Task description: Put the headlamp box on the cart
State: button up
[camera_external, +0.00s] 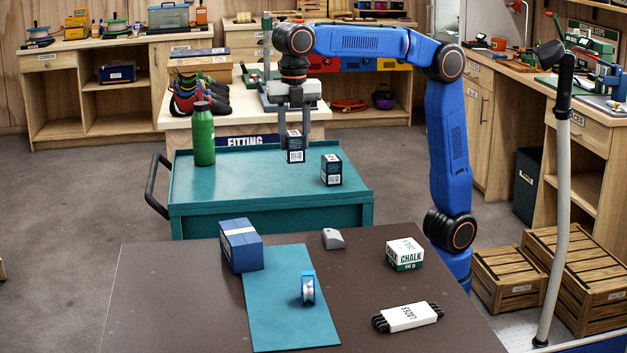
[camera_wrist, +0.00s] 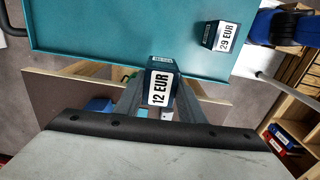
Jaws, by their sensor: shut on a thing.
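My gripper (camera_external: 294,140) points down over the teal cart (camera_external: 240,185) and is shut on a small dark blue box (camera_external: 295,155). In the wrist view this box (camera_wrist: 160,66) sits between the fingers, with a white label reading 12 EUR. A similar dark box (camera_external: 331,170) stands on the cart to the right of the held one; in the wrist view its label (camera_wrist: 228,37) reads 29 EUR. I cannot read which is the headlamp box. I cannot tell whether the held box touches the cart top.
A green bottle (camera_external: 203,135) stands at the cart's left. The brown table (camera_external: 170,300) in front holds a blue box (camera_external: 240,246), a tape roll (camera_external: 308,288), a chalk box (camera_external: 404,255) and a white pack (camera_external: 408,317). The cart's middle left is clear.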

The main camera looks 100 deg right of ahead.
jog(key=s+d, duration=0.5)
jog(key=d, duration=0.5)
jog(key=s+d, duration=0.5)
jog(key=d, duration=0.5)
jog(key=shift+s+d+f, duration=0.1)
jog(key=shift+s+f, duration=0.05)
jog(key=shift+f, duration=2.4)
jog(key=shift+s+d+f, duration=0.1)
jog(key=shift+f, duration=2.45)
jog(key=shift+f, duration=0.1)
jog(key=o, duration=1.1)
